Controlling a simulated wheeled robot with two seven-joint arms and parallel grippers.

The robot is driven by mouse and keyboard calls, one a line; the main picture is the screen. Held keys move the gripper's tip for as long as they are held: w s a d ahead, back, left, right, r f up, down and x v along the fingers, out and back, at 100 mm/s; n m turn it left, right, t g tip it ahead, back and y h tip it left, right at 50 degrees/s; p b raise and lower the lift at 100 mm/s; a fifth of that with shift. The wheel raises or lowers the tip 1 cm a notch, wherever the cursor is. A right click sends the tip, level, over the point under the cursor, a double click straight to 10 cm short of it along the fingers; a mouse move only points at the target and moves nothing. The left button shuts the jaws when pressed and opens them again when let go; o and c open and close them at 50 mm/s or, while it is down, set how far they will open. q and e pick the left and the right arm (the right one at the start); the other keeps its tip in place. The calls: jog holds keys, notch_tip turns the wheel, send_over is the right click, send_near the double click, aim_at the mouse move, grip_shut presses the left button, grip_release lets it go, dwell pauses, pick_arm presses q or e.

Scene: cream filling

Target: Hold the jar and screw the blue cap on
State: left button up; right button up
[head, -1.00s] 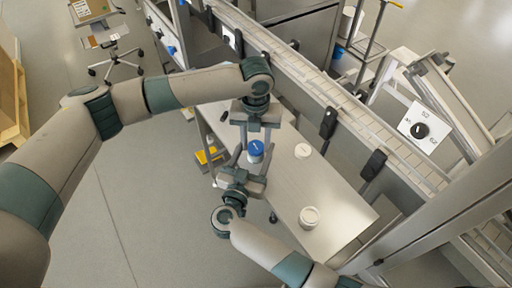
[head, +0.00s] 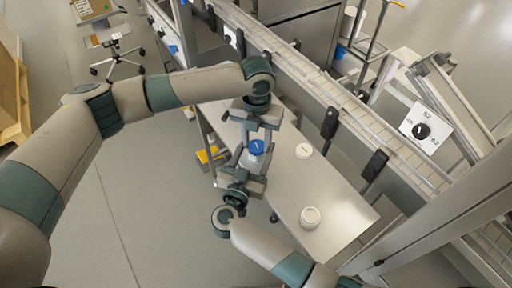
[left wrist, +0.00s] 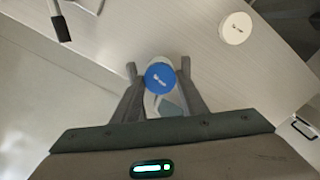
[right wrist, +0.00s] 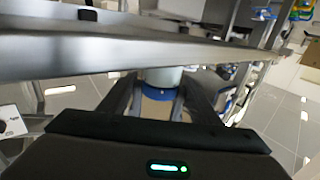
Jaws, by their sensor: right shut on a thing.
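A white jar topped by a blue cap (head: 256,147) is held between my two grippers above the near-left end of the table. The cap faces the left wrist view (left wrist: 160,78), between the fingers of my left gripper (left wrist: 159,68), with a gap on each side, so that gripper is open. My right gripper (head: 243,168) comes from below and is shut on the jar. In the right wrist view the white jar body (right wrist: 163,76) and a blue band of cap show between its fingers. Whether the cap is fully seated cannot be told.
A conveyor rail (head: 300,80) with dark posts runs along the back. The table centre is clear.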

pick_arm(q)
jog(key=n, duration=0.3)
jog(key=shift+d, duration=0.1)
pick_arm(e)
jog(key=shift+o, duration=0.3)
jog(key=shift+r, duration=0.1)
pick_arm(q)
jog(key=shift+n, duration=0.9)
jog(key=n, duration=0.2)
jog(key=shift+n, duration=0.3)
pick_arm(e)
jog(key=shift+c, duration=0.5)
pick_arm(q)
jog(key=n, duration=0.2)
jog(key=shift+d+n, duration=0.1)
jog(key=shift+n, duration=0.2)
pick_arm(e)
jog(key=shift+c, duration=0.9)
pick_arm(q)
jog(key=shift+n, duration=0.4)
pick_arm(e)
jog(key=shift+c, duration=0.3)
